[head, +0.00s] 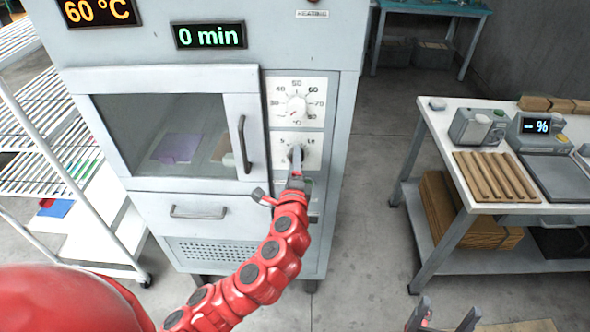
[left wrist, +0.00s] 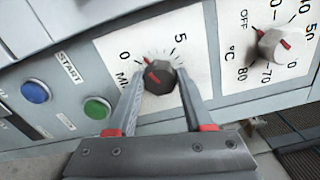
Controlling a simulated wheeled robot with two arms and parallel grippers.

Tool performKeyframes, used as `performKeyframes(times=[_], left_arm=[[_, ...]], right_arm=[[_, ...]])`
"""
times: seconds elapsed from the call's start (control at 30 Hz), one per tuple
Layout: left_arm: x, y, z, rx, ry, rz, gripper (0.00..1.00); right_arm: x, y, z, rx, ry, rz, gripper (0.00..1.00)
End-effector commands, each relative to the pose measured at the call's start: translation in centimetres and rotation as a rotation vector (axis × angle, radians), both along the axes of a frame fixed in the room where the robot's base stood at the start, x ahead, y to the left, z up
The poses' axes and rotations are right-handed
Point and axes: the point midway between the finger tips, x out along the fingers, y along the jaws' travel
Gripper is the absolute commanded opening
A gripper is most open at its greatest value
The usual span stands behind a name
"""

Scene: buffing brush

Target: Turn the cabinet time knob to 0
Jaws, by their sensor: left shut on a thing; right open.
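The time knob (left wrist: 159,77) is a dark round knob with a red mark, on a white dial plate marked 0, 5 and MIN on the grey cabinet (head: 347,150). Its red mark points up and left in the left wrist view, roughly toward the 0 side. The green display (head: 209,36) reads 0 min. My left gripper (head: 296,158) reaches the lower dial; its fingers (left wrist: 158,92) are shut on the knob, one on each side. In the head view the gripper hides most of the knob. My right gripper (head: 443,314) is open and empty at the bottom edge.
The white temperature knob (head: 296,104) sits just above the time dial; its display (head: 97,11) reads 60 °C. Blue (left wrist: 34,91) and green (left wrist: 97,108) buttons are close to the left fingers. A door handle (head: 244,144) is left of the dials. A worktable (head: 490,208) stands right.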

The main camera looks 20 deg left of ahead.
Motion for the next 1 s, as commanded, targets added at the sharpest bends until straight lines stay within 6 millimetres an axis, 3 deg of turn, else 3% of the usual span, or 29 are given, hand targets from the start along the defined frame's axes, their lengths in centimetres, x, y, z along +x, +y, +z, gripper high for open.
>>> performKeyframes(times=[0.1,0.4,1.0], left_arm=[[0.0,0.1,-0.5,-0.091,-0.027,0.003,0.0],[0.0,0.0,-0.3,-0.255,-0.074,-0.001,0.0],[0.0,0.0,-0.1,-0.322,-0.093,0.0,0.0]], right_arm=[[0.0,0.0,-1.6,0.0,0.0,0.0,0.81],[0.0,0.0,-3.4,0.0,0.0,0.0,0.81],[0.0,0.0,-3.9,0.0,0.0,0.0,0.81]])
